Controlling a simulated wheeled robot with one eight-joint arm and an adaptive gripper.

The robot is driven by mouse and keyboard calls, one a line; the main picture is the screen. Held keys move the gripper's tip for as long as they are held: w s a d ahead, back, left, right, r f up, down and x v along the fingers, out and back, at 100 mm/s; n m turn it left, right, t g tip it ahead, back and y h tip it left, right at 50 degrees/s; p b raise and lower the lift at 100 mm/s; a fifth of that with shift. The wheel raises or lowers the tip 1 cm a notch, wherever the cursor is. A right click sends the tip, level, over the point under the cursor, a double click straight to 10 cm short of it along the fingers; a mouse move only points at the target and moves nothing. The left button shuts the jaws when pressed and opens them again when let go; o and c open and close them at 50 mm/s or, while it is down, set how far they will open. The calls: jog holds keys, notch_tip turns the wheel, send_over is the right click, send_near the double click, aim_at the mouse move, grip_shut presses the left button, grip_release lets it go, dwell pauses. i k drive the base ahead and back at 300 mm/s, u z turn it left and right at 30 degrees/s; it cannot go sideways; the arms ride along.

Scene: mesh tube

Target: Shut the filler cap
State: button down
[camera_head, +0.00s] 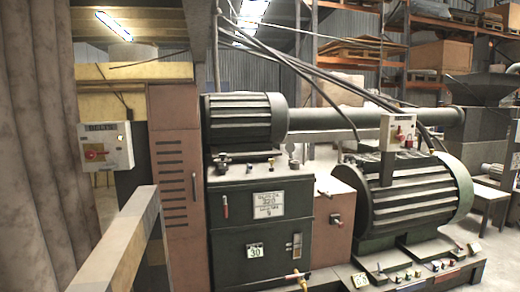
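A dark green tank cabinet (226,235) stands in the middle with a finned motor (240,120) above it. Small fittings sit on the tank's top: a dark and brassy one (222,163) at the left and a short grey one (294,163) at the right. One of these may be the filler cap, but they are too small to tell which, or whether a cap is open or shut. My gripper is not in view.
A pale square bar (118,235) slants across the lower left. A control box (105,146) hangs at left beside a brown cabinet (175,170). A large finned motor (415,200) stands at right. Cables and a long pipe (350,117) cross behind.

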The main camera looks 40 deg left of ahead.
aim_at(290, 147)
jog(key=u, duration=0.7)
jog(key=i, duration=1)
jog(key=u, duration=0.6)
